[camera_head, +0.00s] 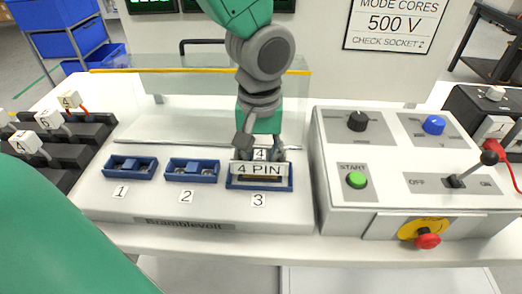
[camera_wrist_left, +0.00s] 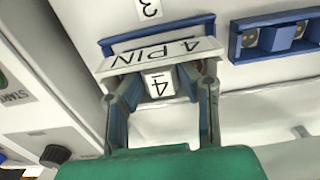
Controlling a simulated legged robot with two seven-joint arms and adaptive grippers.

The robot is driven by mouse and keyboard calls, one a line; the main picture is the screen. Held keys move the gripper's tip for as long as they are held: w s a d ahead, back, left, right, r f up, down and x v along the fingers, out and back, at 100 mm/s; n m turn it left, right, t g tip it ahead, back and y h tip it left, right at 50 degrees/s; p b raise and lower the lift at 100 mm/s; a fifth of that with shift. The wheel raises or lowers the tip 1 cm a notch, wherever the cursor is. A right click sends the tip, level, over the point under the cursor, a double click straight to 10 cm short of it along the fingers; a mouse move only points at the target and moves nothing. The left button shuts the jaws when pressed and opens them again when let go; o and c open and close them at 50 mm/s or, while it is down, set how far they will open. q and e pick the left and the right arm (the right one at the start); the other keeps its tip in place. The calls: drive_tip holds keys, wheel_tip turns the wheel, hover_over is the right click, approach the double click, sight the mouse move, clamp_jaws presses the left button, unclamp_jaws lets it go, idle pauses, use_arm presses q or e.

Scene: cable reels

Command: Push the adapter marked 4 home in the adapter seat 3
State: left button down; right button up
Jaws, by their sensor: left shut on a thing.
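The adapter marked 4 (camera_head: 259,169) has a white front plate reading "4 PIN" and a small white block with a 4. It is at the blue adapter seat 3 (camera_head: 260,187), with a dark and brownish strip showing below the plate. My left gripper (camera_head: 260,153) is shut on the adapter from above and behind. In the left wrist view the adapter (camera_wrist_left: 160,82) sits between the two fingers, its plate slightly skewed to the seat's rim (camera_wrist_left: 158,33). The plate hides much of the seat, so I cannot tell how deep the adapter sits. My right gripper is out of view.
Blue seats 1 (camera_head: 131,168) and 2 (camera_head: 192,170) are left of seat 3. A control box (camera_head: 385,130) with knobs, a start button and a lever stands close on the right. Dark blocks with white-capped plugs (camera_head: 48,119) are at the left. A clear panel (camera_head: 180,90) stands behind.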

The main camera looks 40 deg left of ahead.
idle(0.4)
use_arm(q)
drive_tip(key=shift+p, duration=0.4)
drive_tip(key=shift+f, duration=0.2)
drive_tip(key=shift+f+b, duration=0.85)
drive_tip(key=shift+f, duration=0.65)
drive_tip(key=c, duration=1.1)
unclamp_jaws()
drive_tip(key=shift+r, duration=0.1)
